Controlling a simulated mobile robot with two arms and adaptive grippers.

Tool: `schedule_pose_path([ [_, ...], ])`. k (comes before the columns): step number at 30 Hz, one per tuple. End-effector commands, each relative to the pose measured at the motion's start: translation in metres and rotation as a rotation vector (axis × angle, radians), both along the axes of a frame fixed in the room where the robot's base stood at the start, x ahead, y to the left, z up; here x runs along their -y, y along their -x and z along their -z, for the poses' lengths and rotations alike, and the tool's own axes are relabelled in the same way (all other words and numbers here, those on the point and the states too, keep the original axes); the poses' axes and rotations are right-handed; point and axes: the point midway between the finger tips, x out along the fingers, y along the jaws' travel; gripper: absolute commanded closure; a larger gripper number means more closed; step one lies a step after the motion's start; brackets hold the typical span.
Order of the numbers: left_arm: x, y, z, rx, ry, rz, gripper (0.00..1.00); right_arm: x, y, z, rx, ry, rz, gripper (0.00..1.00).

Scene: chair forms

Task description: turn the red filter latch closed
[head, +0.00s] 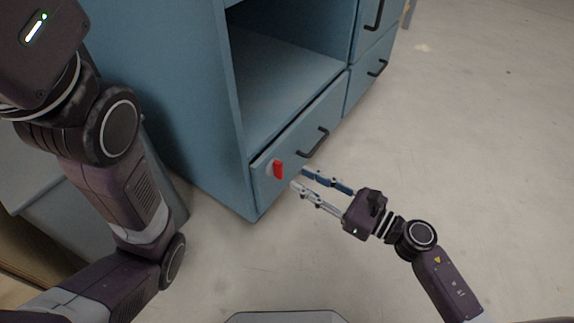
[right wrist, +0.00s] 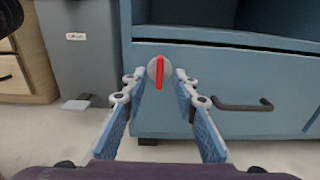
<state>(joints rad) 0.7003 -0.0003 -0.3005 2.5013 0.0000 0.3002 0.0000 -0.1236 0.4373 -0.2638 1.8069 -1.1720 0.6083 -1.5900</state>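The red filter latch (head: 278,169) is on the front of a blue cabinet's lower drawer, near its left end. In the right wrist view the red latch (right wrist: 159,72) stands upright on a round grey disc (right wrist: 152,67). My right gripper (head: 298,178) is open, just in front of the latch. In the right wrist view its fingers (right wrist: 158,84) spread to either side of the latch, with no visible contact. My left arm comes in from the left in the head view; its gripper fingers are not in view.
The blue cabinet (head: 190,110) has an open compartment above the drawer. A black drawer handle (head: 314,142) lies right of the latch. A grey bin (right wrist: 82,45) and a wooden cabinet (right wrist: 38,60) stand at left. The floor on the right is clear.

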Motion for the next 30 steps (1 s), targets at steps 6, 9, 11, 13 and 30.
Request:
schedule_pose_path([
  [6,0.000,-0.001,0.011,-0.001,0.000,0.000,0.83,-0.030,-0.022,0.001,0.004,-0.001,-0.001,0.73],
  [9,0.000,-0.001,0.014,-0.001,0.000,0.000,0.83,-0.039,-0.029,0.001,0.003,-0.002,0.000,0.73],
  [11,0.000,-0.001,0.014,-0.001,0.000,0.000,0.83,-0.043,-0.032,0.000,0.002,-0.001,0.001,0.73],
  [13,0.000,-0.001,0.015,-0.001,0.000,0.000,0.83,-0.045,-0.034,0.000,0.001,0.000,0.001,0.73],
  [30,0.000,0.000,0.015,0.000,-0.001,0.000,0.83,-0.046,-0.034,0.000,0.001,0.000,0.001,1.00],
])
